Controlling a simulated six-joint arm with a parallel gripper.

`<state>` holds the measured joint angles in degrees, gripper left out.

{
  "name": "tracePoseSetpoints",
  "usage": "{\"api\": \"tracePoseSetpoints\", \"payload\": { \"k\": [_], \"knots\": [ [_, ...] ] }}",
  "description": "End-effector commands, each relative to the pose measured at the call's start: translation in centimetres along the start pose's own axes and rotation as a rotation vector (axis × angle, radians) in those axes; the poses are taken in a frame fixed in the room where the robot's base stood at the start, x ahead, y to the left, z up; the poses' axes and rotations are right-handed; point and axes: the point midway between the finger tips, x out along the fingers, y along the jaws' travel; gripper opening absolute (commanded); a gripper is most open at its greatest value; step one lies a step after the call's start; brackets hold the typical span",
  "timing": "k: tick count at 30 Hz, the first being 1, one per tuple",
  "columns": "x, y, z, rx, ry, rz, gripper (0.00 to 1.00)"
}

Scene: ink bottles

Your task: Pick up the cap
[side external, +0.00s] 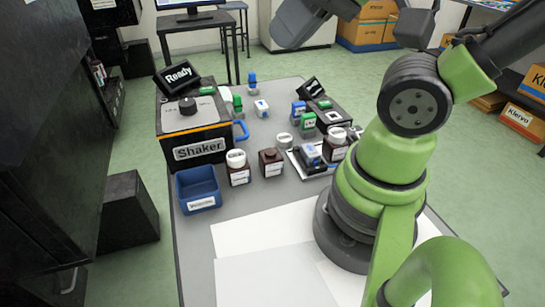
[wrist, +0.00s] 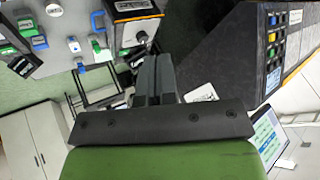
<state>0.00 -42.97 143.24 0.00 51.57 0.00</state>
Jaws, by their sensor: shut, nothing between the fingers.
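A loose pale grey-white cap (side external: 284,139) lies on the grey table in the side external view, behind an open brown bottle (side external: 271,162). A small round white thing at the top left of the wrist view (wrist: 54,10) may be this cap; I cannot tell. My gripper (wrist: 155,58) shows in the wrist view with its two dark fingers together and empty. It is tilted well away from the table and touches nothing there. In the side external view its fingertips cannot be made out.
The shaker (side external: 197,135) and a blue bin (side external: 199,190) are at the left. Several blue and green items (side external: 252,79) stand farther back. White sheets (side external: 262,236) cover the bare front of the table.

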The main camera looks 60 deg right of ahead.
Motion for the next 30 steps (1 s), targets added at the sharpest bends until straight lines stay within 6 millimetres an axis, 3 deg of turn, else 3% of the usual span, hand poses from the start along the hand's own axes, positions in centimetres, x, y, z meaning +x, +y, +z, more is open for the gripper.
{"api": "tracePoseSetpoints", "payload": {
  "k": [13,22,30],
  "knots": [
    [0.0,0.0,0.0,0.0,0.0,0.0,0.0],
    [0.0,0.0,0.0,0.0,0.0,0.0,0.69],
    [0.02,0.01,-0.03,0.0,-0.001,0.001,0.7]
  ]
}}
